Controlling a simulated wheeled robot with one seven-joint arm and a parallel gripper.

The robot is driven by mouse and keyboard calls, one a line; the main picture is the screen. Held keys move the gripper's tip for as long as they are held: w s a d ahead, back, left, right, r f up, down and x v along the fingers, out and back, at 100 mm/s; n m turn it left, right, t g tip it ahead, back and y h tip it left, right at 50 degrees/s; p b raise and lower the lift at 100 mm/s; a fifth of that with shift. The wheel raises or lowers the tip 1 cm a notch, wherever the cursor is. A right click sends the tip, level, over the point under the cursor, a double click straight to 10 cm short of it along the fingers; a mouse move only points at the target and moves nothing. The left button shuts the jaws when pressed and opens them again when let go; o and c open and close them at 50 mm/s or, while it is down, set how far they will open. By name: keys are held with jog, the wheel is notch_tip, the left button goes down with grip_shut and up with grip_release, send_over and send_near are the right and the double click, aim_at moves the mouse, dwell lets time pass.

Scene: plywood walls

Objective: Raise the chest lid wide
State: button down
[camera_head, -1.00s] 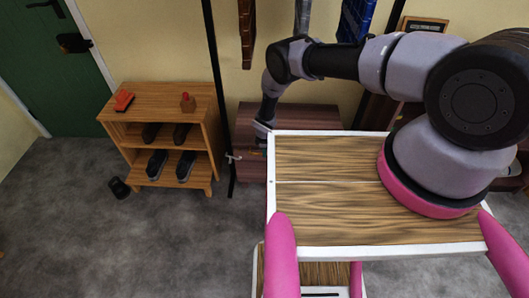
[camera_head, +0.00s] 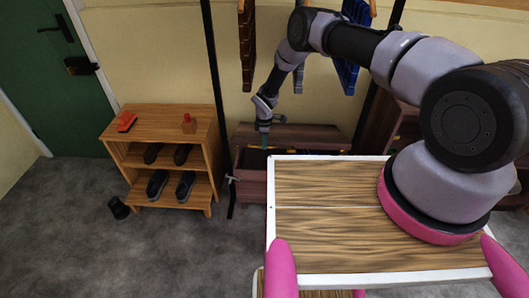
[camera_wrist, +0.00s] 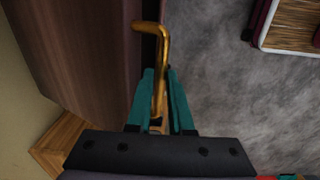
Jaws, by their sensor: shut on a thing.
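The dark brown chest (camera_head: 249,190) stands against the back wall, partly hidden behind my own wood-topped base. Its lid (camera_head: 312,136) is tilted up at the back, and a dark opening shows below it. My gripper (camera_head: 264,141) is at the lid's front edge. In the wrist view the teal fingers of my gripper (camera_wrist: 160,112) are shut around a bent brass handle (camera_wrist: 162,45). The lid's brown panel (camera_wrist: 75,50) fills the left of that view. The lid's exact angle is hard to tell.
A wooden shoe rack (camera_head: 166,112) with shoes and small red items stands left of the chest. A dark post (camera_head: 216,80) rises between them. Garments (camera_head: 247,50) hang above the chest.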

jog(key=shift+w+d+r, duration=0.1)
jog(key=shift+w+r, duration=0.1)
jog(key=shift+w, duration=0.25)
jog(key=shift+w+d+r, duration=0.1)
jog(key=shift+w+r, duration=0.1)
jog(key=shift+w, duration=0.2)
jog(key=c, duration=0.8)
grip_release()
jog(key=shift+f, duration=0.1)
jog(key=shift+c, duration=0.2)
jog(key=shift+s+a+f, duration=0.15)
jog(key=shift+s+f, duration=0.05)
jog(key=shift+s, duration=0.15)
jog(key=shift+s+f, duration=0.1)
